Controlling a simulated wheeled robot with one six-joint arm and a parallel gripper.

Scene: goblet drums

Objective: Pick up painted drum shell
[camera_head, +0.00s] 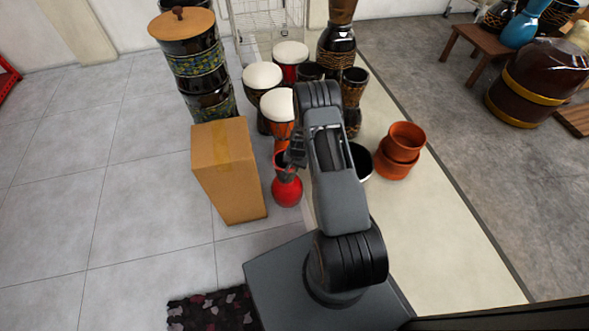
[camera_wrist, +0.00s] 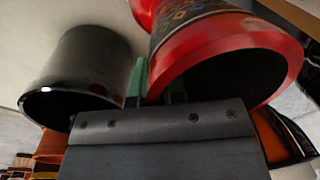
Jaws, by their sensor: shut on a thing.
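The painted drum shell (camera_head: 287,191) is a red goblet form with a round lower bulb and a wider open mouth. It stands roughly upright between a cardboard box and my arm. In the wrist view the shell (camera_wrist: 216,37) shows a red rim, a dark hollow mouth and a patterned painted band. My gripper (camera_head: 289,158) is at the shell's mouth. In the wrist view its green-tipped fingers (camera_wrist: 157,86) are shut on the shell's near rim. My arm hides part of the area behind it. I cannot tell whether the base touches the floor.
The cardboard box (camera_head: 229,170) stands close left of the shell. Several drums with white heads (camera_head: 277,104) crowd behind. Stacked terracotta pots (camera_head: 396,165) stand at the right. A dark cylindrical pot (camera_wrist: 82,75) is beside the gripper in the wrist view. Tiled floor at left is clear.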

